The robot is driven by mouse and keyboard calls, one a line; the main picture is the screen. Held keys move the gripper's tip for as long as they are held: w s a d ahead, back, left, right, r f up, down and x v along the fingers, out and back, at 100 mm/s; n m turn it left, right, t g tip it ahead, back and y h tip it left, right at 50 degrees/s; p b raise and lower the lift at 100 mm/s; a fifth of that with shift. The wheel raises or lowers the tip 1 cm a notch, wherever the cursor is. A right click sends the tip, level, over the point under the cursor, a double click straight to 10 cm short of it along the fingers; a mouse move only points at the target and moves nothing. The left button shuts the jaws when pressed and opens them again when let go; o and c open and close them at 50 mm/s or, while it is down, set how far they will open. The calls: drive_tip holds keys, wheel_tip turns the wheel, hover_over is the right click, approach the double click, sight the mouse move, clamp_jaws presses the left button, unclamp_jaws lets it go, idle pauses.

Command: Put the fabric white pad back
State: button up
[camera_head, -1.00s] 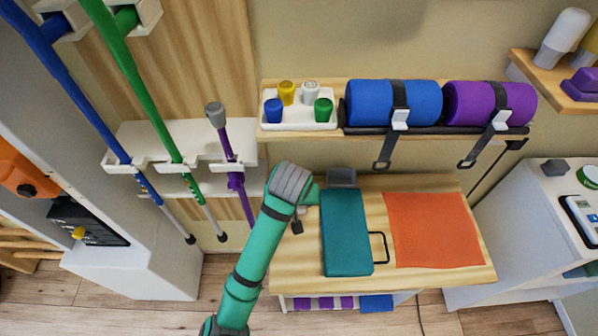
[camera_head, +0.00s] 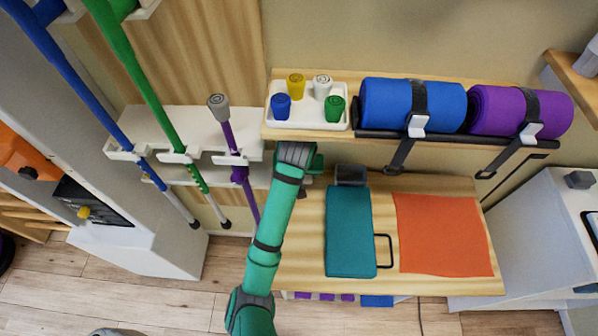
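I cannot make out a fabric white pad in the head view. My green arm reaches up from the bottom, and its grey wrist is beside the front edge of the upper wooden shelf (camera_head: 400,148). My gripper (camera_head: 307,181) is mostly hidden behind the wrist, with only a dark bit showing. Whether it is open or holds anything is not visible. A white tray (camera_head: 307,122) on the shelf's left end holds small blue, yellow, white and green capped pieces. The white piece (camera_head: 322,86) stands at the tray's back right.
Blue (camera_head: 385,103) and purple (camera_head: 495,108) rolls lie strapped on the shelf. Below, a wooden table (camera_head: 440,284) bears a teal block (camera_head: 349,230), a dark grey piece (camera_head: 350,174) and an orange cloth (camera_head: 443,235). Blue, green and purple poles stand in a white rack (camera_head: 215,125) at left.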

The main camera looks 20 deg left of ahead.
drive_tip(key=shift+f, duration=0.25)
drive_tip(key=o, duration=0.9)
drive_tip(key=shift+o, duration=0.2)
